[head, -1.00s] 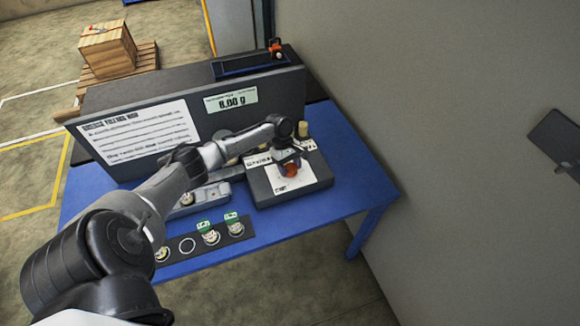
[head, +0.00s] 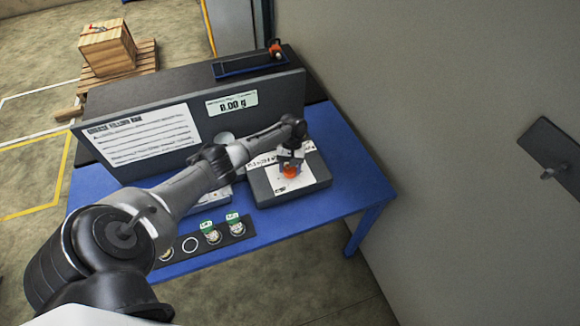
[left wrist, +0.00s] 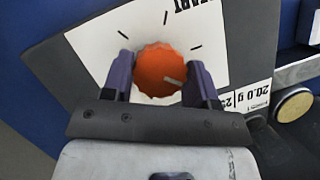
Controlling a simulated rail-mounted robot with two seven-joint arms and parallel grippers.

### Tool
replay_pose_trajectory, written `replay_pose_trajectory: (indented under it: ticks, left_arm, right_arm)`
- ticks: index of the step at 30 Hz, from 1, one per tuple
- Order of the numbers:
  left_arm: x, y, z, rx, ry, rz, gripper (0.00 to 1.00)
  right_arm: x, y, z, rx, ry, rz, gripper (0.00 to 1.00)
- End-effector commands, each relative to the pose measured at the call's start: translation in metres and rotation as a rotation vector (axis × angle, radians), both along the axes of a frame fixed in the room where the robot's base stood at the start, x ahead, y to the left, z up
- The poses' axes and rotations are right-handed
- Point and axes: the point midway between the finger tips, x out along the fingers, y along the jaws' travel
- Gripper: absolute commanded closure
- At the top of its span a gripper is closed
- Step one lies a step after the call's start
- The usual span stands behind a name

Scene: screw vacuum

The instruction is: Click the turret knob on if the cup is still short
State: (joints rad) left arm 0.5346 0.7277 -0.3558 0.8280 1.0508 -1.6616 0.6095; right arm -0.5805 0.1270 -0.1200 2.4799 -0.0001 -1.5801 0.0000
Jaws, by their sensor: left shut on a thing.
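The orange turret knob (head: 290,171) sits on a white dial plate on top of the dark grey box (head: 262,187). In the left wrist view the knob (left wrist: 158,70) is round and ridged, with a pale pointer line toward the lower right. My left gripper (head: 289,166) is over the box with its purple fingers (left wrist: 160,78) on either side of the knob, shut on it. The display (head: 232,103) on the dark panel seems to read 8.00 g. I cannot make out for sure which cup is at the box. My right gripper is not in view.
A black strip (head: 220,234) with several round places and two green-tagged cups lies at the front of the blue table (head: 330,200). A panel with a printed sheet (head: 145,135) stands behind. The table's right side is clear. A grey wall (head: 450,120) rises at right.

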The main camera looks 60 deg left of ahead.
Motion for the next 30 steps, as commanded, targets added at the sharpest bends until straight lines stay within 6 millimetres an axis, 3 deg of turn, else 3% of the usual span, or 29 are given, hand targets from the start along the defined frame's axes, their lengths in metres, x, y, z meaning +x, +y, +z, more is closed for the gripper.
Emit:
replay_pose_trajectory:
  ticks: [12, 30]
  left_arm:
    - [0.001, -0.0007, 0.0009, -0.001, -0.001, -0.219, 0.7]
    - [0.0011, -0.0005, 0.0004, 0.001, -0.002, -0.27, 0.7]
  right_arm:
    - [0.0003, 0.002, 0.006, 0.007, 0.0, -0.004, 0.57]
    - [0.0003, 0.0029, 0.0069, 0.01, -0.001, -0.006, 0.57]
